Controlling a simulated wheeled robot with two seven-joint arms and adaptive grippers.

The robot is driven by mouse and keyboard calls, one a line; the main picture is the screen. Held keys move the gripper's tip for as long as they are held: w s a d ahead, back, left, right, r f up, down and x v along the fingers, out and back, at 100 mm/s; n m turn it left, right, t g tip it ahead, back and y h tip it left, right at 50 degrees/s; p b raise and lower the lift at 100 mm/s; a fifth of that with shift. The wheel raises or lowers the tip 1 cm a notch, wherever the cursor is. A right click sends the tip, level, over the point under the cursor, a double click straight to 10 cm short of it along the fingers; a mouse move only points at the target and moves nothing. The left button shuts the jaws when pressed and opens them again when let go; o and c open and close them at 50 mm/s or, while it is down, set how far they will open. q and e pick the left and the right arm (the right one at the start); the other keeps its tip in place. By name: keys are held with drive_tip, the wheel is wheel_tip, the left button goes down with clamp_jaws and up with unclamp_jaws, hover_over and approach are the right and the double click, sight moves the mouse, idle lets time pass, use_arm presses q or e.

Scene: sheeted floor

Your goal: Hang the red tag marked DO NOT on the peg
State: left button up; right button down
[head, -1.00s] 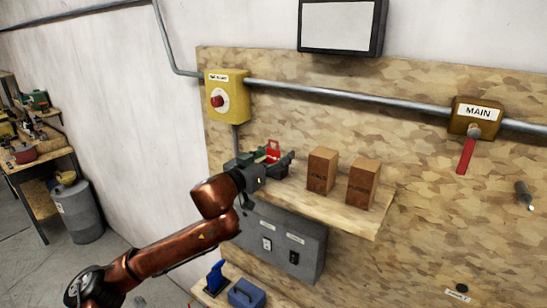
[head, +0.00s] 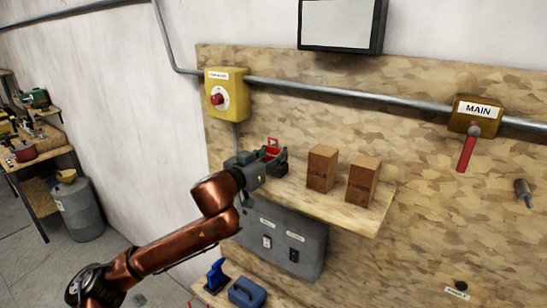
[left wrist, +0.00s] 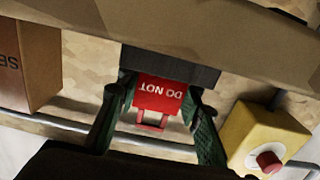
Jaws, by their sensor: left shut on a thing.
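The red tag (left wrist: 160,95) shows upside down in the left wrist view with the words DO NOT on it. It has a red loop at one end. In the head view only a small red part of the tag (head: 272,147) shows above my gripper. My left gripper (head: 273,162) is at the left end of the wooden shelf, and its green fingers (left wrist: 158,104) are shut on the tag from both sides. A grey peg (head: 524,193) sticks out of the chipboard at the far right, well away from the gripper. My right gripper is not in view.
Two wooden blocks (head: 322,168) (head: 362,180) stand on the shelf (head: 335,207) just right of my gripper. A yellow box with a red button (head: 226,94) is above left. The MAIN switch (head: 476,117) with its red lever is left of the peg. A grey panel (head: 283,244) is below.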

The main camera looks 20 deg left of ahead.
use_arm(q)
drive_tip(key=shift+r, duration=0.15)
clamp_jaws()
drive_tip(key=shift+r+p, duration=2.75)
drive_tip(key=shift+r, duration=0.15)
drive_tip(key=shift+f, duration=0.15)
